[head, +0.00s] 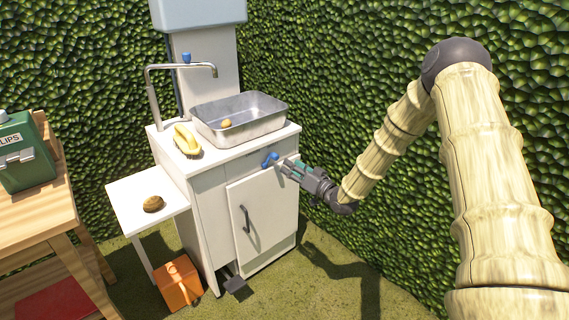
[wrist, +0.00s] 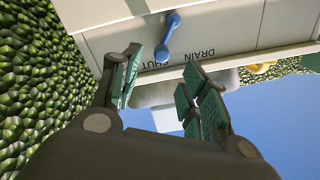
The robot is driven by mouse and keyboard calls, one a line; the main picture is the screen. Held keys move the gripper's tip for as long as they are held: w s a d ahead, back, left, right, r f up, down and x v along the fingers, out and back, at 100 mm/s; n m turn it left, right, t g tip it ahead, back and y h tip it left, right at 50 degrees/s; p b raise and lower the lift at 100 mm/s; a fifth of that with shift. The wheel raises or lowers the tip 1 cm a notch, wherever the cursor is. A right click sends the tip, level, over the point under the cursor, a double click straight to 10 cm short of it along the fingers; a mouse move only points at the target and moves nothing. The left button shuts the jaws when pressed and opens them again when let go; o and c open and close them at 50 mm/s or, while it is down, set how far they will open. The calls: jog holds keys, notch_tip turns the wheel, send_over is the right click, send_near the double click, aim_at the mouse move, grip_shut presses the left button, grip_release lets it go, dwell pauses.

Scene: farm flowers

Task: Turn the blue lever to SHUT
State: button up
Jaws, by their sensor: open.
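The blue lever (head: 270,159) is on the upper front of the white sink cabinet (head: 210,190). In the wrist view the blue lever (wrist: 168,36) runs steeply, with rounded ends, its lower end between the inverted words SHUT and DRAIN. I cannot tell which end is the pivot. My gripper (head: 286,167) is just right of the lever in the head view. In the wrist view my gripper (wrist: 163,72) has its green-padded fingers spread apart, with the lever beyond the gap and nothing between the pads.
A metal basin (head: 245,127), a yellow brush (head: 187,139) and a tap (head: 180,70) are on the cabinet top. A side shelf (head: 125,205) holds a brown object (head: 153,204). A hedge (head: 350,70) lies close behind my arm.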

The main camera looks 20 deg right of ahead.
jog(key=shift+v, duration=1.5)
jog(key=shift+f, duration=0.1)
jog(key=s+a+f+g+h, duration=0.2)
jog(key=s+a+f+g, duration=0.25)
jog(key=s+f, duration=0.8)
jog(key=s+a+f+g+h, duration=0.2)
jog(key=s+a+f+g, duration=0.3)
jog(key=s+f, duration=0.7)
jog(key=s+a+f+g+h, duration=0.1)
jog(key=s+f+g, duration=0.15)
jog(key=s, duration=0.35)
jog(key=s+a+f+g, duration=0.1)
jog(key=s+f, duration=0.2)
jog(key=s, duration=0.3)
jog(key=s+g+h, duration=0.2)
jog(key=s+g, duration=0.2)
jog(key=s, duration=1.2)
notch_tip(320, 180, up, 18)
jog(key=p, duration=1.9)
jog(key=shift+s+r+n, duration=0.2)
jog(key=shift+s+n, duration=0.2)
jog(key=shift+s, duration=0.05)
jog(key=shift+d, duration=0.15)
